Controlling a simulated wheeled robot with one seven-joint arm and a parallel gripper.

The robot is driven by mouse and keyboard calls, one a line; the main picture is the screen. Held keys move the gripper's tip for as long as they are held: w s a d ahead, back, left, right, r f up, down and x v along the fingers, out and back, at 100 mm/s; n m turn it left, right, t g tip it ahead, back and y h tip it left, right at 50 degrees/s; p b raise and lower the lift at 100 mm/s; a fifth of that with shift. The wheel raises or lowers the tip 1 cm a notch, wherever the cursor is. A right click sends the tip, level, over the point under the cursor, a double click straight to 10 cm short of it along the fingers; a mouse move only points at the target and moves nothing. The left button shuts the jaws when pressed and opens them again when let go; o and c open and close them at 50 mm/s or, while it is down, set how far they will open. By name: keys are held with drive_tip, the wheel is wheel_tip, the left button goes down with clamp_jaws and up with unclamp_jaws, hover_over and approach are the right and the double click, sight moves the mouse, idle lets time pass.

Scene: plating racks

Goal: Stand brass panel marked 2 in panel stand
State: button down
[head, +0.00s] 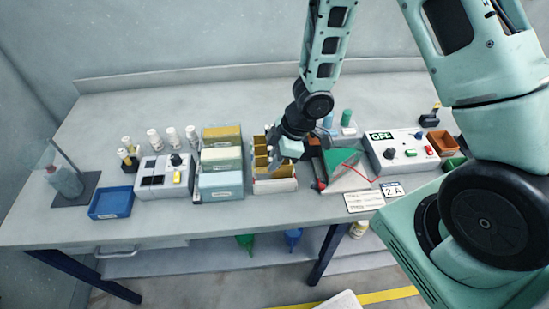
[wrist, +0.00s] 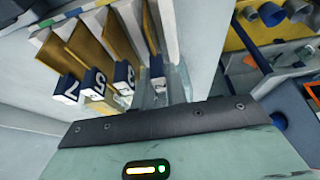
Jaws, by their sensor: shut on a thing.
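In the head view, a pale rack (head: 275,186) with brass panels (head: 261,151) stands upright near the middle of the bench. My gripper (head: 289,150) is over the rack's right side. The wrist view shows several panels side by side with dark blue numbered tabs; one reads like 5 (wrist: 95,85), and the leftmost tab (wrist: 67,89) looks like 2 or 7. My gripper (wrist: 160,88) is shut on a blue-tabbed panel (wrist: 157,68) at the right end of this row. Its number is hidden, and I cannot tell whether its lower edge is still in the rack.
Bench space at the front left is clear.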

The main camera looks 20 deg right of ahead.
drive_tip(key=c, duration=1.3)
unclamp_jaws()
drive_tip(key=p+v, duration=0.9)
drive_tip(key=v, duration=0.8)
drive_tip(key=shift+r, duration=0.2)
